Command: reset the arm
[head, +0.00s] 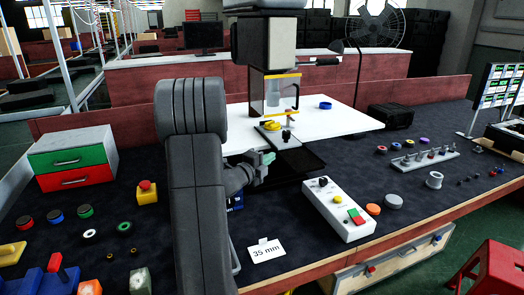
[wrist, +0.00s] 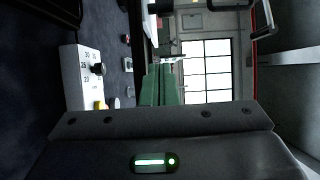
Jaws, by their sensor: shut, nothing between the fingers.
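My gripper (head: 267,159) shows in the head view just right of my large grey arm, in front of the machine with the yellow-edged clear guard (head: 272,97). Its greenish fingers are shut with nothing between them. It appears above the dark bench, near the machine's base; the exact height cannot be told. In the wrist view the green fingers (wrist: 160,84) point away from the camera, close together. My arm hides part of the bench behind it.
A white control box (head: 338,208) with buttons stands right of my gripper; it also shows in the wrist view (wrist: 88,78). A drawer unit (head: 73,158) and yellow emergency-stop box (head: 147,192) stand left. A "35 mm" card (head: 266,250) lies in front. Small parts and a peg rack (head: 425,158) occupy the right.

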